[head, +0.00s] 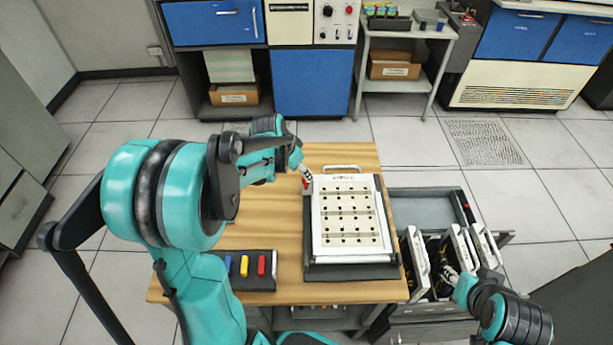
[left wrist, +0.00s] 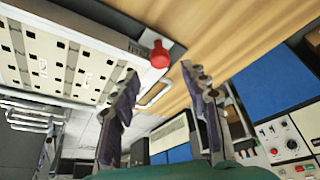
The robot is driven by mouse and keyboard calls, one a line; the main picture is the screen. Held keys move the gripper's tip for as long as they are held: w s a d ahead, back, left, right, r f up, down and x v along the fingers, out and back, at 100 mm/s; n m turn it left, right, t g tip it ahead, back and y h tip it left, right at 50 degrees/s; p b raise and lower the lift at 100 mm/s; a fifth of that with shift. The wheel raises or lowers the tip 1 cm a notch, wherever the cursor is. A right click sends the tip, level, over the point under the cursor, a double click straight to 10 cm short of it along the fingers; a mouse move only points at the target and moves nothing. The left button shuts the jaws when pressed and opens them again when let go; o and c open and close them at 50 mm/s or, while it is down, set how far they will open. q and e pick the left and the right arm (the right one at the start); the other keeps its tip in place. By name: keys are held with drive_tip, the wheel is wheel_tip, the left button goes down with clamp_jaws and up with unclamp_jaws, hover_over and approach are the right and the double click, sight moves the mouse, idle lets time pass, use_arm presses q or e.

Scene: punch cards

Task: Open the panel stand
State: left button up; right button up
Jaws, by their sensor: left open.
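The panel stand (head: 310,262) is a dark frame on the wooden table, holding a white panel (head: 319,240) with rows of dark holes and a handle at its far edge. A red knob (head: 305,182) sits at the panel's far left corner; it also shows in the left wrist view (left wrist: 160,54). My left gripper (left wrist: 159,72) is open, its two fingers on either side of the knob's line of sight, the knob just beyond the tips. I cannot tell whether they touch it. My right gripper (head: 451,274) is low at the open drawer; its fingers are hard to make out.
A dark tray (head: 250,284) with blue, yellow and red pieces lies at the table's front left. An open drawer (head: 420,200) right of the table holds several white-edged modules (head: 415,262). Blue cabinets (head: 310,85) stand at the back. The table's left part is clear.

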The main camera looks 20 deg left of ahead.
use_arm(q)
drive_tip(key=b+x, duration=0.1)
drive_tip(key=x, duration=0.4)
drive_tip(key=shift+w+f+b, duration=0.1)
drive_tip(key=shift+f+b, duration=0.1)
drive_tip(key=shift+b, duration=0.15)
clamp_jaws()
